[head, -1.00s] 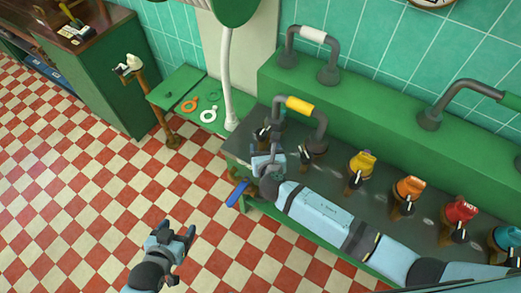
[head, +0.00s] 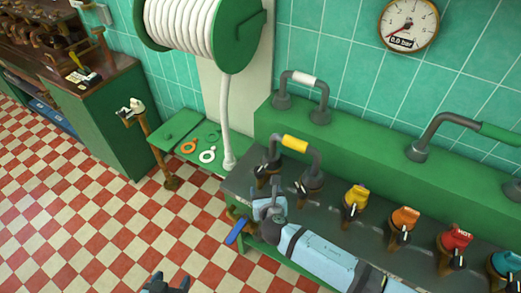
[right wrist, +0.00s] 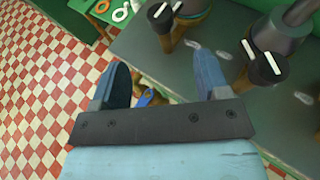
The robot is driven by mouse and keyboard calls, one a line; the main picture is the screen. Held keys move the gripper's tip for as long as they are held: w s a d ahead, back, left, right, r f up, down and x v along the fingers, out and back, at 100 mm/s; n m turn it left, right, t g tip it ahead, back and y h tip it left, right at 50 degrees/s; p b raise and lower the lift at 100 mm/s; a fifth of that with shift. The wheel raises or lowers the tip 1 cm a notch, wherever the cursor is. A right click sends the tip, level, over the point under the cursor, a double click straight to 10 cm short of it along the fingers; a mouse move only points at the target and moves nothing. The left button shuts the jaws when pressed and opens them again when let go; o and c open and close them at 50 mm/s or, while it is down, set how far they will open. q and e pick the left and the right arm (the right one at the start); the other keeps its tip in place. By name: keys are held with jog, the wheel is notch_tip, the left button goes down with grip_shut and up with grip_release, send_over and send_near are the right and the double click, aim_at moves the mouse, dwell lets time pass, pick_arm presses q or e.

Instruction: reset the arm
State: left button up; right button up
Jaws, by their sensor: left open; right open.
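My right arm comes in from the lower right of the head view, over the dark counter (head: 335,225). My right gripper (head: 268,203) is near the counter's left end, below the yellow-gripped pipe handle (head: 294,143). In the right wrist view its two blue fingers (right wrist: 163,78) stand wide apart with nothing held between them. A blue-handled lever (head: 237,231) is just left of this gripper; part of it shows beyond the fingers in the wrist view (right wrist: 150,98). My left gripper (head: 166,284) shows only at the bottom edge, over the floor, open and empty.
Yellow (head: 356,197), orange (head: 404,218) and red (head: 456,239) valve knobs stand along the counter. A green side shelf (head: 178,134) holds orange and white rings. A hose reel (head: 182,22) and a gauge (head: 409,22) are on the wall. The checkered floor (head: 90,215) at left is clear.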

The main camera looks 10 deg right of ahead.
jog(key=shift+s, duration=0.1)
jog(key=s+d+f+m+g+y, duration=0.1)
jog(key=s+d+f+m+g, duration=0.1)
jog(key=s+m, duration=0.5)
jog(key=s+d+f+m+g+y, duration=0.1)
jog(key=s+f+m, duration=0.1)
jog(key=s+m, duration=0.5)
jog(key=s+d+r+m, duration=0.1)
jog(key=s+d+m, duration=0.8)
jog(key=m, duration=1.1)
jog(key=shift+s+d+r, duration=0.15)
jog(key=shift+s+d, duration=0.15)
jog(key=shift+d, duration=0.55)
jog(key=shift+s+a, duration=0.1)
